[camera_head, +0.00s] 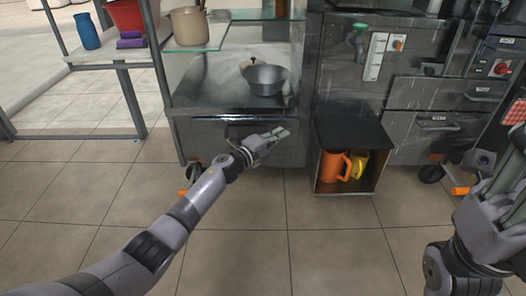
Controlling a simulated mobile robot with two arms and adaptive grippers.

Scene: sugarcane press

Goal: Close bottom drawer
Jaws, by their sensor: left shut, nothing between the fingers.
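A drawer-like grey front (205,134) with a dark handle sits low under the steel work surface, and my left arm crosses before it. I cannot tell how far this front is pulled out. My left gripper (281,134) is shut and empty, its fingers pointing right near the front's right part; I cannot tell whether they touch it. Right of it, the lower drawer (408,145) of the grey cabinet has a bar handle, below an upper drawer (425,93). My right gripper (507,178) is at the right edge, partly cut off; its opening is unclear.
A dark-topped open box (352,133) holds an orange mug (331,168) and a yellow item (358,165). A metal bowl (264,80) and a beige pot (188,27) stand above. Casters and orange pedals sit low; the tiled floor in front is clear.

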